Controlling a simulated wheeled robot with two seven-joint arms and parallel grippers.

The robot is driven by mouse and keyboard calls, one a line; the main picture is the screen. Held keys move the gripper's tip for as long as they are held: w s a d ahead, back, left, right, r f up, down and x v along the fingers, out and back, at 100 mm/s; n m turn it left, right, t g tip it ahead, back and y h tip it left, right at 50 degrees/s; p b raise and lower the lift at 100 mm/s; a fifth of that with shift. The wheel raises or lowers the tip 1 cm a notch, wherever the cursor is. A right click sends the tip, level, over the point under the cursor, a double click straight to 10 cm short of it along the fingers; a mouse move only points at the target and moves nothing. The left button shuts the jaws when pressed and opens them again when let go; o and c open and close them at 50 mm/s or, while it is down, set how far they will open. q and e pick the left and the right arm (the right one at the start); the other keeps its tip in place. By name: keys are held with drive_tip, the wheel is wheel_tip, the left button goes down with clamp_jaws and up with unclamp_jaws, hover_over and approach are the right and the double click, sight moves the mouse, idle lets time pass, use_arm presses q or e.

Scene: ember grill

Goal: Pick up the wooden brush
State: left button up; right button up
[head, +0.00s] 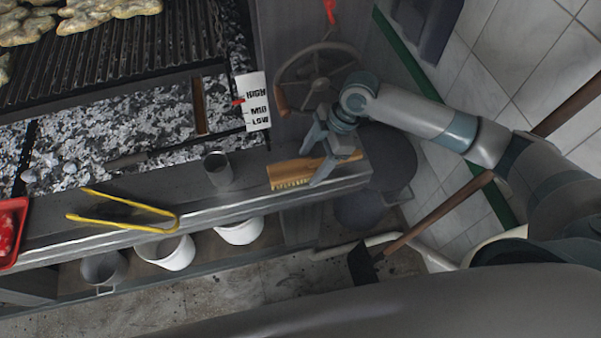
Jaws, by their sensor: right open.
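The wooden brush (290,175) lies on the front ledge of the grill, near the ledge's right end. My right gripper (314,168) reaches in from the right and is open above the brush's right part. One finger is on the far side of the brush and one on the near side, and they cover some of its right end. I cannot tell whether the fingers touch it. My left gripper is not in view.
A metal cup (218,169) and yellow tongs (124,209) are on the ledge left of the brush. A red tray (12,232) sits at far left. A handwheel (312,80) stands behind the gripper. White buckets (240,231) are on the shelf below.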

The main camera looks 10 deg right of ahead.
drive_tip(key=shift+b+x, duration=0.45)
drive_tip(key=shift+x, duration=0.4)
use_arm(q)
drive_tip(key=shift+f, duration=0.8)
use_arm(e)
drive_tip(key=c, duration=1.3)
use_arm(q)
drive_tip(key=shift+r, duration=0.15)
use_arm(e)
drive_tip(key=shift+r, duration=0.15)
